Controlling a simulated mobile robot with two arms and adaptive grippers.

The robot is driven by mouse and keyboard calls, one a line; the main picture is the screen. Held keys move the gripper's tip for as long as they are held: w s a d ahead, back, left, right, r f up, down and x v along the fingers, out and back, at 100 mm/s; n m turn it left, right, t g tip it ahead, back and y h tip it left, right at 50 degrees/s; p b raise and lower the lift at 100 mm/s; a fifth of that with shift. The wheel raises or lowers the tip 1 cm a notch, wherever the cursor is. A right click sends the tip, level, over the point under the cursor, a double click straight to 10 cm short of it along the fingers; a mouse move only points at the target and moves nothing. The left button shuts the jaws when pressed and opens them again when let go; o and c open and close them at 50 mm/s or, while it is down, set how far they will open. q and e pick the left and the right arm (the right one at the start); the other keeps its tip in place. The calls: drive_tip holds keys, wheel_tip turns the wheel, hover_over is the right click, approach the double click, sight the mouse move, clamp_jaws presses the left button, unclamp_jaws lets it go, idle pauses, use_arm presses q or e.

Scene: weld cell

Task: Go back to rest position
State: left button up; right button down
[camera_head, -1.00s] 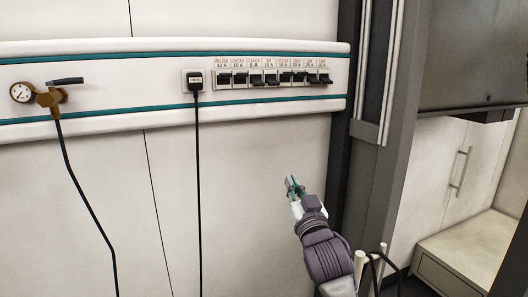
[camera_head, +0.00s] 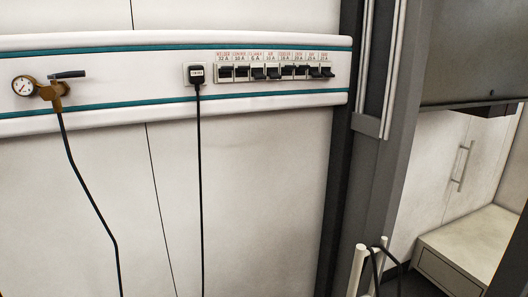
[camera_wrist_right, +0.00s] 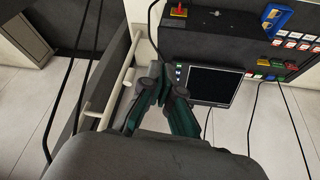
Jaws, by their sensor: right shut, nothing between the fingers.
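My right gripper (camera_wrist_right: 154,82) shows in the right wrist view, with its green and dark fingers brought together and nothing between them. It is clear of the wall and does not appear in the head view. My left gripper is in neither view. On the wall in the head view is a row of labelled breaker switches (camera_head: 274,73), some levers up and some down. A black plug (camera_head: 196,74) sits in the socket to their left.
A pressure gauge (camera_head: 24,86) with a lever valve is at the left on the wall rail. A dark post (camera_head: 377,160) and a low cabinet (camera_head: 467,245) stand at the right. The right wrist view shows a panel with a dark screen (camera_wrist_right: 215,86) and a pale handrail (camera_wrist_right: 107,85).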

drive_tip(key=s+g, duration=0.1)
drive_tip(key=s, duration=0.4)
drive_tip(key=s+f+g, duration=0.2)
drive_tip(key=s+f, duration=0.1)
drive_tip(key=f, duration=2.8)
drive_tip(key=s+d+f+g, duration=0.1)
drive_tip(key=s+d+f, duration=0.2)
drive_tip(key=s+f, duration=0.8)
drive_tip(key=s, duration=0.4)
drive_tip(key=shift+d+f+n, duration=0.3)
drive_tip(key=shift+f+n, duration=0.1)
